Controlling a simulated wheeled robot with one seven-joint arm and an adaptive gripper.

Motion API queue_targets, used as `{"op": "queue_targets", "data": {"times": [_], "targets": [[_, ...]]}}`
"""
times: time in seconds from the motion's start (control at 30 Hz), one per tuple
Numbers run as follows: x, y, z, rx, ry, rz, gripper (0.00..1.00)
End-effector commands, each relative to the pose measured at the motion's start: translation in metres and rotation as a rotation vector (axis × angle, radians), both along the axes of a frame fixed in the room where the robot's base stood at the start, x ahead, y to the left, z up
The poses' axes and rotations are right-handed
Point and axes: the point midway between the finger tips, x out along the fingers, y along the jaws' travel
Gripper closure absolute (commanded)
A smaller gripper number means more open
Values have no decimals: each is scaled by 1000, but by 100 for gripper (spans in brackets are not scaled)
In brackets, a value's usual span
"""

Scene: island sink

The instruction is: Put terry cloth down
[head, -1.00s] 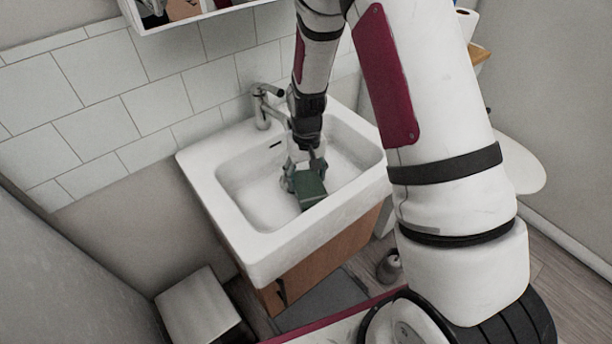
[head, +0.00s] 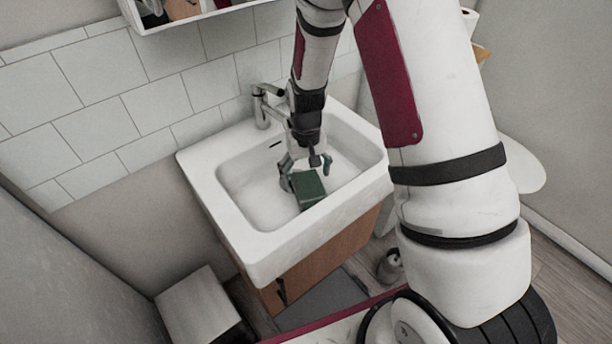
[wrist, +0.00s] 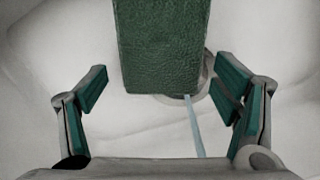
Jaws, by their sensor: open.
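The terry cloth (head: 308,186) shows as a dark green, box-like block in the right part of the sink basin. In the wrist view the green cloth (wrist: 160,45) fills the top middle, with a textured face. My gripper (head: 305,165) is open just above and behind the cloth, with a finger to either side. In the wrist view the open gripper (wrist: 165,90) has its two green-padded fingers apart, with clear gaps between them and the cloth. The cloth's underside is hidden.
The white sink (head: 235,215) surrounds the cloth with raised walls. A metal faucet (head: 264,108) stands at the back rim, close to my arm. The left part of the basin is free. A bin (head: 200,305) stands on the floor at lower left.

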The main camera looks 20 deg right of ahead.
Motion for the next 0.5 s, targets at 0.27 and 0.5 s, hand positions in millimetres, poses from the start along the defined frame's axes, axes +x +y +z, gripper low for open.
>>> {"op": "queue_targets", "data": {"times": [0.27,0.5], "targets": [[1,0,58,1,-5,-1,18],[0,0,96,0,-2,0,18]]}}
